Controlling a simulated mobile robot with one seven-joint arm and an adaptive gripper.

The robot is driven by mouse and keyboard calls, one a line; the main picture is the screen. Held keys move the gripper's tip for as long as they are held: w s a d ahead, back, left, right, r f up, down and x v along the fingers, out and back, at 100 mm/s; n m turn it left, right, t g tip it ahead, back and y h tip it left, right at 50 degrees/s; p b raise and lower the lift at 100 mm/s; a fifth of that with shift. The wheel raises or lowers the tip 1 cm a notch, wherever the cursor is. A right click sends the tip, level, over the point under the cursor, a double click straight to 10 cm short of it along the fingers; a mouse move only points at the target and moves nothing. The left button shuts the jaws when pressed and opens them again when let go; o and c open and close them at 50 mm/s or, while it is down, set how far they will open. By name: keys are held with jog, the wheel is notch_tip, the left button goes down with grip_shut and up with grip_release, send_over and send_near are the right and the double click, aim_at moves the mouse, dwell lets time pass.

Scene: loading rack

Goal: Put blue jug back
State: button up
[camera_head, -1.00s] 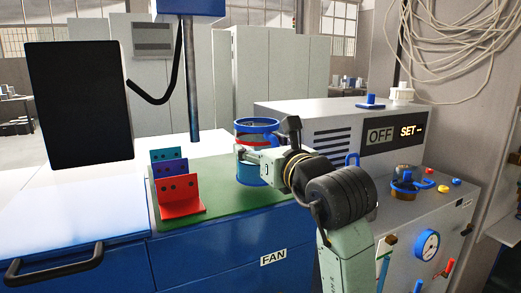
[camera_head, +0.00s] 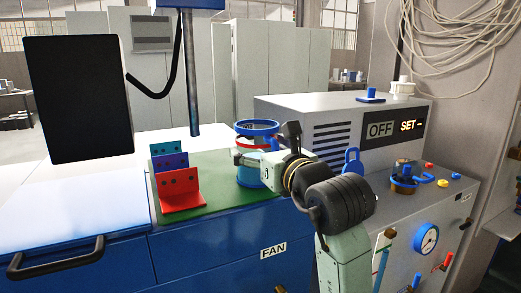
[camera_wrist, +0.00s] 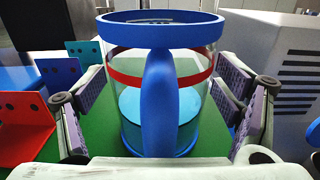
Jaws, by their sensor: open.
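The blue jug (camera_head: 258,127) stands upright on the green mat (camera_head: 221,198). It has a blue rim, a clear body with a red band, and a blue lower part. In the wrist view the jug (camera_wrist: 160,27) is close and centred, its blue handle facing my wrist. My gripper (camera_wrist: 160,95) is open, one finger on each side of the jug, with gaps visible between the fingers and the body. In the head view my gripper (camera_head: 250,158) is at the jug and partly hides it.
Red, blue and teal brackets (camera_head: 178,182) stand on the mat left of the jug. A grey machine (camera_head: 330,120) with OFF and SET displays stands behind right. A black panel (camera_head: 80,100) hangs at left. A blue-handled fitting (camera_head: 404,175) sits on the right-hand box.

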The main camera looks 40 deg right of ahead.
jog(key=shift+r, duration=0.3)
jog(key=b+v, duration=0.3)
jog(key=v, duration=0.9)
jog(key=shift+a, duration=0.1)
